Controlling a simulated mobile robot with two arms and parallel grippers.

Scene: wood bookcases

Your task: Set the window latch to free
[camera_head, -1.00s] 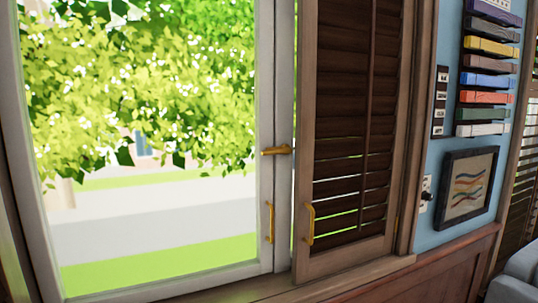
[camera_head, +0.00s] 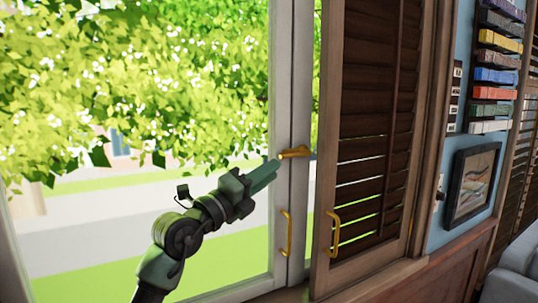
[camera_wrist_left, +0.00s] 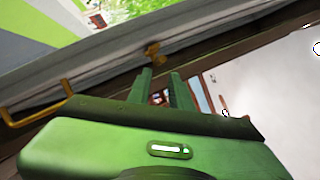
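The brass window latch (camera_head: 295,152) sits on the white window frame, its lever roughly horizontal. It also shows in the left wrist view (camera_wrist_left: 152,50), just beyond my fingertips. My green left gripper (camera_head: 266,173) reaches up from the lower left, its fingertips close to the lever's left end. In the left wrist view a gap shows between the two fingers (camera_wrist_left: 163,80), with nothing held. I cannot tell whether a finger touches the latch. My right gripper is in neither view.
A vertical brass pull handle (camera_head: 286,233) is below the latch on the window frame. A dark louvred shutter (camera_head: 365,130) with its own brass handle (camera_head: 335,232) stands right of it. A framed picture (camera_head: 472,184) hangs farther right. Foliage is outside the glass.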

